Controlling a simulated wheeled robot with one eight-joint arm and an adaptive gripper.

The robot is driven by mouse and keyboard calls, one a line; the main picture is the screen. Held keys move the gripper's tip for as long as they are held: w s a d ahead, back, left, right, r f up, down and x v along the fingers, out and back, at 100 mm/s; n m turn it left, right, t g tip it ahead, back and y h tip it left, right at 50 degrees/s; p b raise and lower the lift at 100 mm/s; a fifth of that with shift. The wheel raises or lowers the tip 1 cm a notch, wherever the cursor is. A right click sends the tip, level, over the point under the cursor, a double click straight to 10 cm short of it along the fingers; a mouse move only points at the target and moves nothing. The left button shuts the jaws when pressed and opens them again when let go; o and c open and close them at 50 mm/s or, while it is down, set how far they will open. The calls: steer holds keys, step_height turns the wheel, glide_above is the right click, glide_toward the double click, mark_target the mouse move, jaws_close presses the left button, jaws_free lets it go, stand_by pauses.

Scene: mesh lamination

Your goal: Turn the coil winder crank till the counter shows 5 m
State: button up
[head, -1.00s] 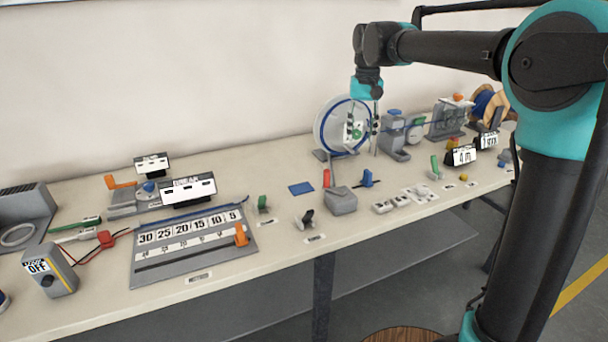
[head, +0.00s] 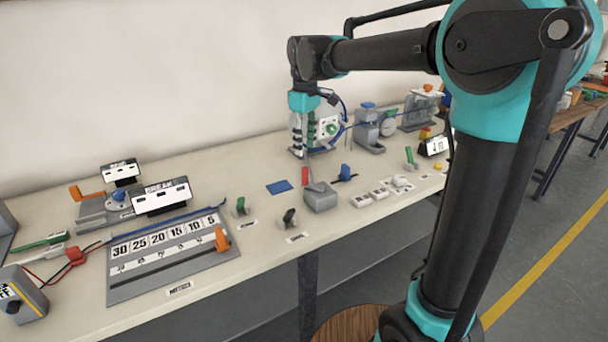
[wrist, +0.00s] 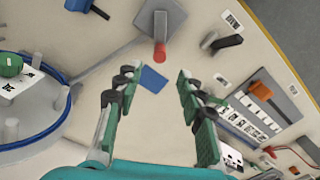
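The coil winder (head: 331,128) stands at the back of the bench, partly hidden by my arm in the head view. In the wrist view its round drum with a blue rim (wrist: 62,118) is at the left, with a green knob (wrist: 9,64) near a white label. I cannot make out its crank for certain. The counter (head: 433,146), a black-framed display to the right, reads 4 m. My gripper (head: 306,143) points down in front of the winder. In the wrist view its fingers (wrist: 161,100) are apart and empty, and the drum lies left of them.
A grey block (head: 320,198) with a red lever (head: 305,175) and a blue pad (head: 279,187) lie near my gripper. A blue-handled slider (head: 345,173) stands to the right. A numbered grey board (head: 170,258) with an orange marker lies left. A blue cable runs right from the winder.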

mark_target(305, 183)
step_height(305, 183, down, 11)
steer(key=shift+r, duration=0.1)
stand_by(0.3)
jaws_close()
